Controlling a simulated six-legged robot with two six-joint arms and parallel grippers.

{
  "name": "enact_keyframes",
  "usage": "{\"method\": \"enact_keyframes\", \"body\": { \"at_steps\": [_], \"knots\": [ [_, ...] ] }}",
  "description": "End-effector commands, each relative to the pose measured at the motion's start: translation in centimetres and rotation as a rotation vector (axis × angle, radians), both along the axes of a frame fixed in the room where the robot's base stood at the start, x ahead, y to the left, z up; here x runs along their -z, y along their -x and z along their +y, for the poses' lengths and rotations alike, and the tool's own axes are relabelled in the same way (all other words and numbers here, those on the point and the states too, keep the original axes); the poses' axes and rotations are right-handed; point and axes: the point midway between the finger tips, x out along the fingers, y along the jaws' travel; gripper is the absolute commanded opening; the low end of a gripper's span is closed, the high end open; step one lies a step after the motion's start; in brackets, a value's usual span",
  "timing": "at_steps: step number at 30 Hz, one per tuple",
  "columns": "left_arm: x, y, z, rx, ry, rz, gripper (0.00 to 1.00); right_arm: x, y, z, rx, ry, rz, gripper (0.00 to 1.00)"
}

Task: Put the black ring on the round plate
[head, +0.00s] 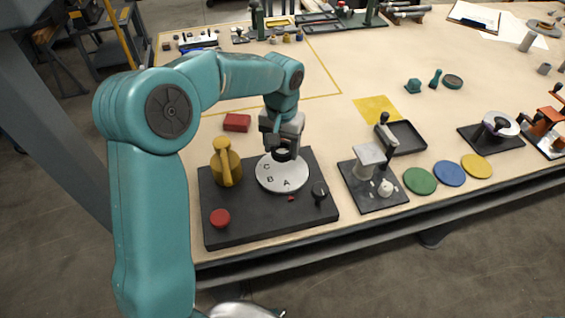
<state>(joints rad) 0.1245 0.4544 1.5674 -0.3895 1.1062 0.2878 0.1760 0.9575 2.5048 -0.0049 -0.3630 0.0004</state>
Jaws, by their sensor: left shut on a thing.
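The round plate (284,181) is white with letters such as A, B and C, and lies on a black base (238,213) near the table's front edge. My left gripper (283,149) points down over the back part of the plate. It is shut on a small dark thing, which looks like the black ring (283,156). The ring is partly hidden by the fingers. I cannot tell whether it touches the plate or hangs just above it. My right gripper is not in view.
On the black base stand a yellow lever part (226,163), a red knob (220,218) and a black knob (319,191). A red block (237,122) lies behind. A press-like fixture (372,180) and a green disc (420,181) are at the right. The table's middle is mostly clear.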

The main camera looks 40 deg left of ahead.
Motion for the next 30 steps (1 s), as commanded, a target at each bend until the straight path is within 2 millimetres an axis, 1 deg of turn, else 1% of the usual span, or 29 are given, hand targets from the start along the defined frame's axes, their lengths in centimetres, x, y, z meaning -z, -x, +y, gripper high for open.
{"method": "enact_keyframes", "body": {
  "at_steps": [1,7,12,13,16,22,26,27,29,30],
  "knots": [
    [0.9,0.0,0.0,-0.001,0.000,0.001,0.23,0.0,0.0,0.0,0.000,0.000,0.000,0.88],
    [2.8,-0.2,0.0,0.002,-0.001,0.000,0.23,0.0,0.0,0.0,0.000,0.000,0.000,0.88],
    [5.6,-0.2,0.0,0.001,0.000,0.002,0.23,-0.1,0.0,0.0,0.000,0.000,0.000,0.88],
    [6.0,-0.2,0.0,0.001,-0.001,0.001,0.23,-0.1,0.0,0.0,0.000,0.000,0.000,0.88],
    [6.4,-0.2,0.0,0.001,-0.001,-0.002,0.23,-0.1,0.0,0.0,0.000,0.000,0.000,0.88],
    [6.4,-0.2,0.0,0.001,-0.001,-0.003,0.23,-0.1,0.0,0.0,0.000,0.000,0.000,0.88],
    [6.9,-0.2,0.0,0.002,0.000,-0.002,0.23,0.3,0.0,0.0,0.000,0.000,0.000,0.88],
    [6.9,-0.2,-0.1,0.002,0.000,-0.002,0.64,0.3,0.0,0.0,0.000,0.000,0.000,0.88],
    [6.8,-0.2,0.0,0.002,0.000,-0.002,0.84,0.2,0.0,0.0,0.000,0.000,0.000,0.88],
    [6.8,-0.2,0.0,0.002,0.000,-0.001,0.86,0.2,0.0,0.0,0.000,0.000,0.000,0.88]
  ]
}}
